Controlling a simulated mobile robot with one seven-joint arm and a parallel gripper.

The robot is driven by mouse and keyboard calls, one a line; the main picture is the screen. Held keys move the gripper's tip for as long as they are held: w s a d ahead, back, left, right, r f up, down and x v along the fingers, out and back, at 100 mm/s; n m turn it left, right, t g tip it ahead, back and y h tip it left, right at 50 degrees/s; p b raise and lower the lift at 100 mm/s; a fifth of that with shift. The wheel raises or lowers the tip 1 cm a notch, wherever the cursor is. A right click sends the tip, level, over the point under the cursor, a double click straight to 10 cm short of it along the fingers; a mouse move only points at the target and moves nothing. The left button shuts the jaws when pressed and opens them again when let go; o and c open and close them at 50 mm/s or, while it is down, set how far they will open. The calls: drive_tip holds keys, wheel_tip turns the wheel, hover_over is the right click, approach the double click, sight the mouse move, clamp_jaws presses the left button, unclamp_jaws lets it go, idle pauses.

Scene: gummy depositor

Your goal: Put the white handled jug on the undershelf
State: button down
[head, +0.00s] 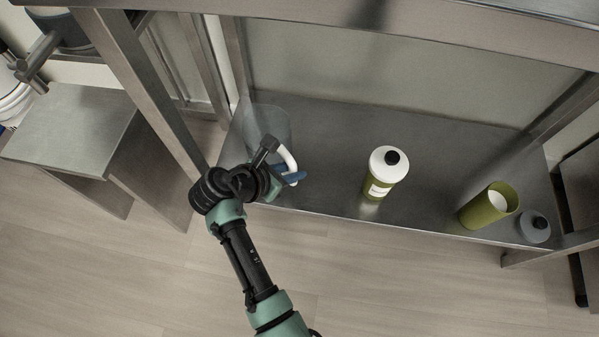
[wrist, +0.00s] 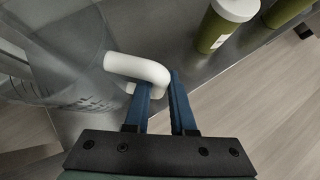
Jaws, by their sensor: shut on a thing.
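The jug has a clear, see-through body (head: 270,122) and a white handle (head: 288,157). It is upright or nearly so, over the left end of the metal undershelf (head: 330,135). I cannot tell whether its base touches the shelf. My gripper (head: 296,177) reaches in from the front edge and is shut on the handle. In the wrist view the white handle (wrist: 140,70) curves down to the blue fingers (wrist: 160,95), and the clear body (wrist: 60,65) lies to the left. My wrist hides part of the jug in the head view.
A green bottle with a white top and black cap (head: 385,172) stands mid-shelf. An open green container (head: 488,207) and a small grey lidded item (head: 534,227) are at the right end. A metal leg (head: 140,75) rises left of the jug. The shelf between jug and bottle is clear.

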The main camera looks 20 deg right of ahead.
sight(293, 185)
wheel_tip(293, 185, down, 8)
drive_tip(key=b, duration=0.4)
drive_tip(key=shift+r, duration=0.35)
drive_tip(key=c, duration=0.8)
unclamp_jaws()
drive_tip(key=shift+o, duration=0.2)
drive_tip(key=p+v, duration=0.6)
drive_tip(key=v, duration=0.6)
drive_tip(key=shift+p, duration=0.4)
